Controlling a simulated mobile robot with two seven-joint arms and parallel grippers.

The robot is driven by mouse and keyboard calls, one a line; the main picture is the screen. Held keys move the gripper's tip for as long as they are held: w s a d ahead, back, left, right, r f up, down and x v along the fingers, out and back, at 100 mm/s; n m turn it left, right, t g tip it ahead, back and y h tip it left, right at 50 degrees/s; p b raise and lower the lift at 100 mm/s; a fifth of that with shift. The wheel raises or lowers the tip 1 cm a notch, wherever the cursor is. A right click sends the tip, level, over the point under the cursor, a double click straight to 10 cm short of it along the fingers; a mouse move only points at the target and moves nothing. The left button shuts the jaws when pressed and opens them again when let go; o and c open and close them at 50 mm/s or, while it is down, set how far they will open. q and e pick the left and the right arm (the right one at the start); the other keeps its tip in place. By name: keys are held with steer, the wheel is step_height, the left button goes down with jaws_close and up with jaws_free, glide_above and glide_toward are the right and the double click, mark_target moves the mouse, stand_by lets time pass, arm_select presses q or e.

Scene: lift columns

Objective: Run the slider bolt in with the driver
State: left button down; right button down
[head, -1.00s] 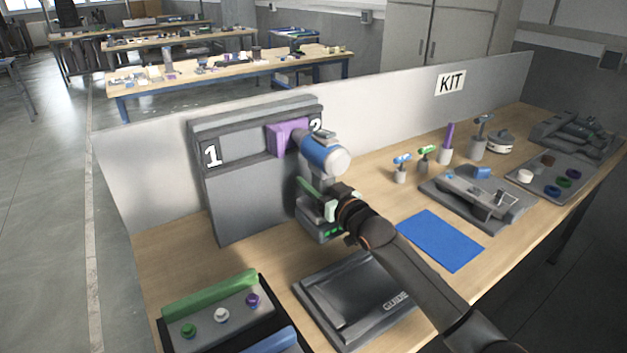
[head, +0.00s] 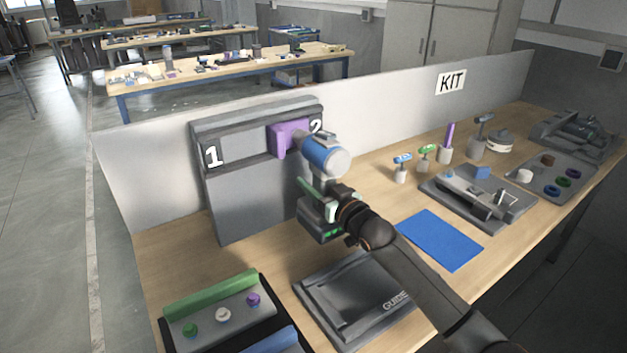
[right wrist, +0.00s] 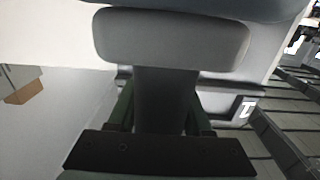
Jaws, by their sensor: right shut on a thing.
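The purple slider (head: 284,140) sits on the grey two-column panel (head: 250,200), at the column marked 2. The driver (head: 325,155), with a blue and pale grey body, has its nose pointed at the slider. My right gripper (head: 322,194) is shut on the driver's handle below that body. In the right wrist view the dark handle (right wrist: 165,100) stands between my green fingers. The bolt and the driver's tip are hidden, so I cannot tell whether they touch. My left gripper is not in view.
A GUIDE plate (head: 352,300) lies below the driver. A tray with coloured knobs (head: 222,318) is at front left. A blue mat (head: 440,240), a grey fixture (head: 470,200) and small tools stand to the right. A low wall (head: 400,110) runs behind.

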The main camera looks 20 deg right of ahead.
mark_target(326, 190)
steer(key=shift+s+d+r+p, duration=0.1)
steer(key=shift+s+p, duration=0.4)
steer(key=shift+s, duration=0.25)
steer(key=shift+s+d+r+p, duration=0.15)
steer(key=shift+s+p, duration=0.3)
steer(key=shift+s, duration=0.35)
steer(key=shift+s+d+r+p, duration=0.1)
steer(key=shift+s+p, duration=0.4)
steer(key=shift+s, duration=0.25)
steer(key=shift+f, duration=0.1)
steer(key=shift+s+d+p, duration=0.15)
steer(key=shift+s+p, duration=0.7)
steer(key=shift+s, duration=0.1)
steer(key=shift+s+d, duration=0.15)
steer(key=shift+s, duration=0.85)
